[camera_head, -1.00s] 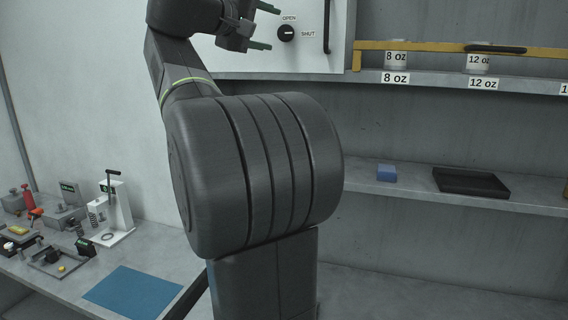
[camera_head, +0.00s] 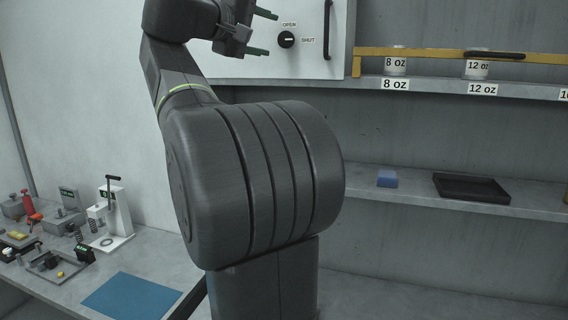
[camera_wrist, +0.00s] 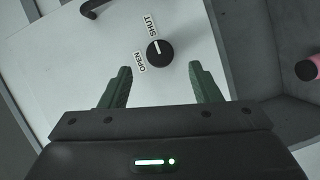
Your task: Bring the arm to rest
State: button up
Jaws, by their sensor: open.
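My gripper (camera_head: 262,32) is at the top of the head view, in front of the white cabinet door. It is open, and nothing shows between its two green fingers. The wrist view also shows my gripper (camera_wrist: 160,88), with the fingers apart and pointed at the door. A black round knob (camera_head: 286,40) with the labels OPEN and SHUT is on the door. The knob also shows in the wrist view (camera_wrist: 160,54), beyond the fingertips and apart from them. Its white mark points towards SHUT in the wrist view.
The white cabinet (camera_head: 300,62) has a black handle (camera_head: 327,30). On the right, a shelf holds 8 oz (camera_head: 395,62) and 12 oz (camera_head: 477,66) cups behind a yellow bar (camera_head: 440,53). A lower shelf holds a blue block (camera_head: 387,178) and a black tray (camera_head: 470,187). A bench with a blue mat (camera_head: 132,297) is at left.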

aim_at(286, 38)
jog(key=p+x, duration=0.1)
jog(key=x, duration=0.5)
jog(key=shift+w+d+r+p, duration=0.15)
jog(key=shift+w+d+p, duration=0.1)
jog(key=shift+d+p, duration=0.05)
jog(key=shift+w+f+n+b, duration=0.1)
jog(key=shift+f+n+b, duration=0.3)
jog(key=shift+n, duration=0.2)
jog(key=n+t+h, duration=0.1)
jog(key=n, duration=0.1)
jog(key=shift+r+n, duration=0.1)
jog(key=shift+n, duration=0.2)
jog(key=n, duration=0.2)
jog(key=n+t, duration=0.1)
jog(key=n, duration=0.1)
jog(key=shift+t+h, duration=0.3)
jog(key=n+t, duration=0.1)
jog(key=n, duration=0.2)
jog(key=n+t+y+p, duration=0.1)
jog(key=n+t, duration=0.1)
jog(key=n, duration=0.2)
jog(key=shift+r, duration=0.15)
jog(key=n+t+y+p, duration=0.1)
jog(key=n, duration=0.2)
jog(key=shift+n+p, duration=0.3)
jog(key=shift+p, duration=0.1)
jog(key=shift+n+t+y, duration=0.4)
jog(key=shift+n+y, duration=0.1)
jog(key=shift+n, duration=0.3)
jog(key=shift+d, duration=0.1)
